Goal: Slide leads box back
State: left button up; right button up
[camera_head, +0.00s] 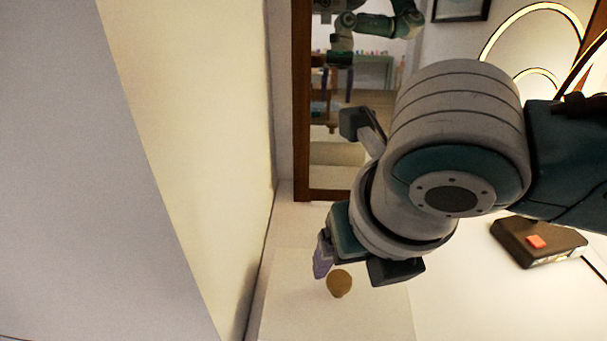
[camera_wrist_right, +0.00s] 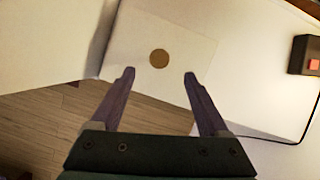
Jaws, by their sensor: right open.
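A white square-faced box or drawer front with a round brown knob (camera_head: 340,283) shows below my right gripper in the head view. In the wrist view the white face (camera_wrist_right: 130,70) and the knob (camera_wrist_right: 159,58) lie just beyond the fingertips. I cannot tell for sure whether this is the leads box. My right gripper (camera_wrist_right: 158,77) is open and empty, its two purple fingers apart on either side of the knob's line. In the head view one finger of the right gripper (camera_head: 322,262) shows beside the knob. My left gripper is not in view.
A dark box with an orange-red button (camera_head: 537,242) lies on the white surface at right, with a black cord. A wood-framed mirror (camera_head: 302,100) stands behind, reflecting the room. A pale wall (camera_head: 200,130) is close at left. Wooden floor (camera_wrist_right: 50,125) shows below.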

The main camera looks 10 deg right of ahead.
aim_at(340, 277)
jog(key=b+x, duration=0.1)
jog(key=x, duration=0.5)
jog(key=shift+f, duration=0.15)
jog(key=shift+b+x, duration=0.4)
jog(key=shift+x, duration=0.35)
jog(key=shift+w, duration=0.1)
jog(key=c, duration=0.3)
grip_shut()
jog(key=shift+w, duration=0.1)
